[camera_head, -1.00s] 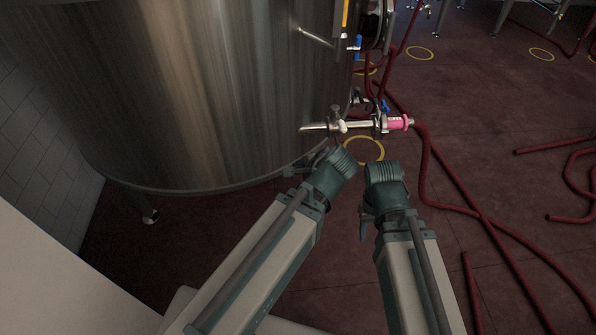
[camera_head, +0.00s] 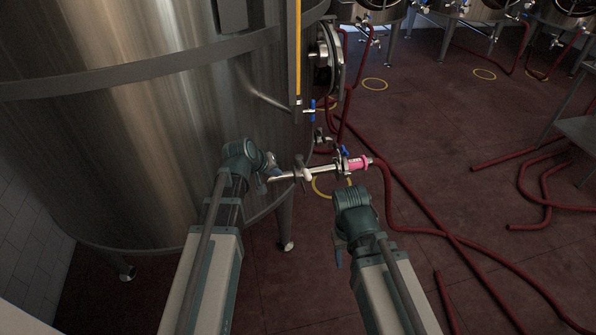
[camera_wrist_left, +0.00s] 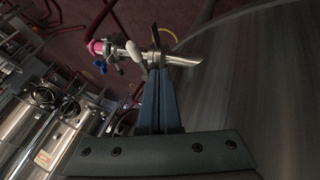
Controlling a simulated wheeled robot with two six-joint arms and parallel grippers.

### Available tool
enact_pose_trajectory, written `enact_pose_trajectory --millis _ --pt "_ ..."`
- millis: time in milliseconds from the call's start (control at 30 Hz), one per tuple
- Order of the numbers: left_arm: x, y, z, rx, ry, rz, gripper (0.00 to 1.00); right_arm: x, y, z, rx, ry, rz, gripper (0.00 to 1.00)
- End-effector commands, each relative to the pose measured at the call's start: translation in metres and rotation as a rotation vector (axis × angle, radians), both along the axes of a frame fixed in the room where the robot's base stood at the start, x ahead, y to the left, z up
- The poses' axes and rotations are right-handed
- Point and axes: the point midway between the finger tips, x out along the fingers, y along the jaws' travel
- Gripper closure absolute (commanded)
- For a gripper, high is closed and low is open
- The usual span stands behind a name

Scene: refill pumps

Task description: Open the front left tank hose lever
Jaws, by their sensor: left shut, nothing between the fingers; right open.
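A short metal outlet pipe (camera_head: 322,169) at the big steel tank (camera_head: 150,130) carries a pale lever (camera_head: 301,175), a blue handle (camera_head: 344,151) and a pink sleeve (camera_head: 357,163) joined to a red hose. My left gripper (camera_head: 268,172) is shut and empty at the pipe's left end. In the left wrist view its fingers (camera_wrist_left: 157,68) overlap the pipe (camera_wrist_left: 185,60), close beside the pale lever (camera_wrist_left: 135,50); I cannot tell whether they touch. The blue handle (camera_wrist_left: 101,67) and pink sleeve (camera_wrist_left: 97,47) lie farther left there. My right gripper (camera_head: 339,250) is open, below the pipe.
Another blue-handled valve (camera_head: 311,108) sits higher on the tank. Red hoses (camera_head: 425,208) wind over the dark red floor (camera_head: 440,130). A yellow floor ring (camera_head: 322,190) lies beneath the pipe. More tanks (camera_head: 565,15) stand at the back right, and a grey table (camera_head: 580,130) at the right edge.

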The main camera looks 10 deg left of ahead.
Motion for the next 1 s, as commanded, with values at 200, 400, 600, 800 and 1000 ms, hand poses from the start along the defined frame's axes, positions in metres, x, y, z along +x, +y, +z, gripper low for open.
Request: enact_pose_trajectory --millis 200,400,600,800,1000 --pt "0.004 -0.001 -0.006 -0.007 -0.001 0.004 1.00 0.000 0.000 -0.007 0.000 0.000 0.000 0.50" --pt "0.019 -0.007 -0.032 -0.006 -0.001 0.003 1.00 0.000 0.000 -0.032 0.000 0.000 0.000 0.50" --pt "0.039 -0.016 -0.060 -0.004 -0.001 0.001 1.00 0.000 0.000 -0.060 0.000 0.000 0.000 0.50" --pt "0.056 -0.024 -0.085 -0.005 0.000 0.002 1.00 0.000 0.000 -0.085 0.000 0.000 0.000 0.50" --pt "0.068 -0.047 -0.080 -0.003 -0.001 0.000 1.00 0.000 0.000 -0.080 0.000 0.000 0.000 0.50"
